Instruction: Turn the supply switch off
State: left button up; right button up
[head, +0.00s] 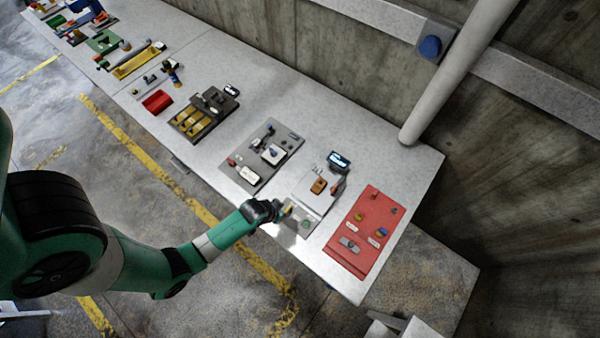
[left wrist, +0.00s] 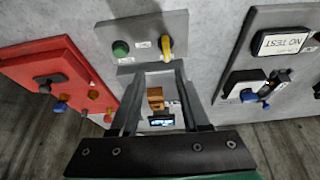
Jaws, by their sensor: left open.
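A small grey panel at the bench's front edge carries a yellow switch handle (left wrist: 166,45) and a round green button (left wrist: 120,48). The handle stands upright in the left wrist view; its label is too small to read, so I cannot confirm it is the supply switch. In the head view the yellow handle (head: 288,209) is right by my left gripper (head: 280,212). In the left wrist view my left gripper (left wrist: 161,69) is open and empty, its fingertips just short of the yellow handle and apart from it. My right gripper is not in view.
Behind the panel are an orange-brown block (head: 319,186) and a small display (head: 339,161). A red panel (head: 371,205) with knobs lies right of it. A dark grey panel (head: 253,178) with switches lies left of it. A white pipe (head: 455,75) rises at the back.

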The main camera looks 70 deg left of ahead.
aim_at(287, 209)
pick_arm(q)
jog(key=b+x, duration=0.1)
jog(key=x, duration=0.2)
jog(key=b+x, duration=0.2)
jog(key=x, duration=0.1)
jog(key=s+b+x, duration=0.1)
jog(key=b+x, duration=0.1)
jog(key=x, duration=0.1)
jog(key=shift+a+f, duration=0.25)
jog(key=shift+a, duration=0.15)
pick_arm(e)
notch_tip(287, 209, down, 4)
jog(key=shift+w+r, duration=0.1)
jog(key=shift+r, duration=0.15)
pick_arm(q)
jog(key=shift+c, duration=0.2)
grip_shut()
